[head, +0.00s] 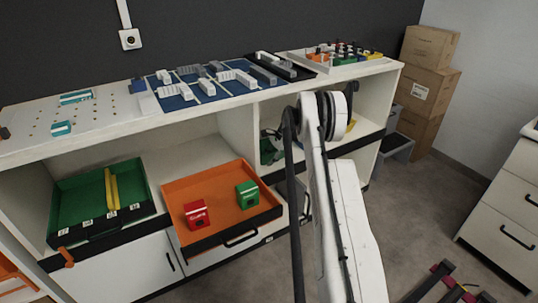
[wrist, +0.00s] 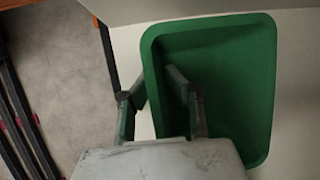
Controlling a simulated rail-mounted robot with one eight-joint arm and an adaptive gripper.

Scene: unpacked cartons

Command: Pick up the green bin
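The green bin (wrist: 240,85) fills much of the right of the wrist view, its mouth facing my camera. In the head view a dark green part of it (head: 267,149) shows inside the shelf, partly behind my arm. My gripper (wrist: 152,88) straddles the bin's left wall in the wrist view. One finger is outside the wall and the other is inside the mouth. The fingers are apart with a gap around the wall, and I see no clear grip. In the head view my gripper is largely hidden.
A green tray (head: 75,205) with a yellow divider and an orange tray (head: 180,188) holding red and green boxes stand left. Boards with parts lie on the white shelf top (head: 130,125). Cartons (head: 425,90) are stacked back right.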

